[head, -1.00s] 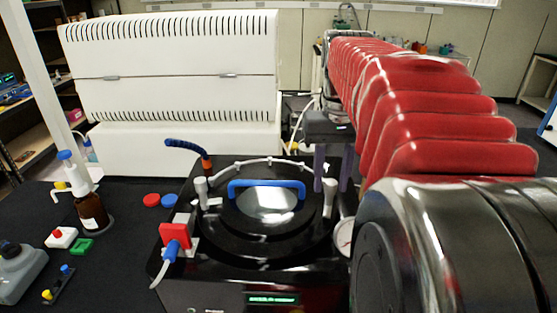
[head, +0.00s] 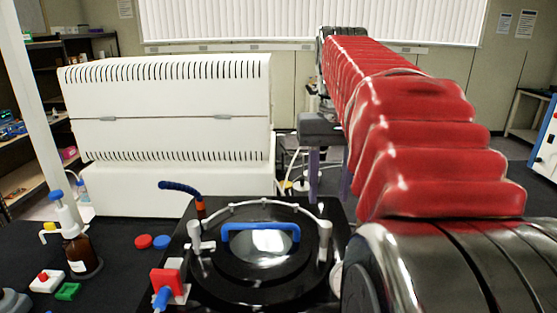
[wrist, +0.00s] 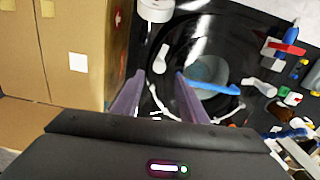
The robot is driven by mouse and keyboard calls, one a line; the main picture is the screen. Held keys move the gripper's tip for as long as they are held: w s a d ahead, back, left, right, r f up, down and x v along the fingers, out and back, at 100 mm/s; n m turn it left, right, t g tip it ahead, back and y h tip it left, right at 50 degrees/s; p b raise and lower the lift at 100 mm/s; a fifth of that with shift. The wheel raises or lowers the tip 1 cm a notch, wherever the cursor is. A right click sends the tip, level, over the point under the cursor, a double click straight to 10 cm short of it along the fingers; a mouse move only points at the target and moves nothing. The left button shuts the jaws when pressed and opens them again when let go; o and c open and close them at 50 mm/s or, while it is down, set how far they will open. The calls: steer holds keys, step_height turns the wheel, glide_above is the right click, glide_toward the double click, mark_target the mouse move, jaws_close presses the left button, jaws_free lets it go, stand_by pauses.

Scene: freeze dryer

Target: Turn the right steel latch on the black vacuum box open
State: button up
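The black vacuum box (head: 232,292) stands on the black bench, its round lid carrying a blue handle (head: 260,228). The right steel latch (head: 325,238) is a pale post at the lid's right edge; it also shows in the wrist view (wrist: 160,60). The left latch (head: 196,238) has a short lever pointing sideways. My gripper (head: 328,190) is above and behind the right latch, apart from it in the head view. Its two purple fingers are spread with nothing between them. In the wrist view the fingertips (wrist: 159,74) point toward the right latch; the remaining distance is unclear.
A red valve (head: 166,281) is at the box's front left, and a blue hose (head: 180,188) rises behind it. A round gauge (wrist: 156,9) is beside the box. A white machine (head: 170,120) stands behind. A brown bottle (head: 80,250) is on the left. My red-sleeved arm covers the right side.

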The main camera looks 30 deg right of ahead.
steer(key=shift+r, duration=2.85)
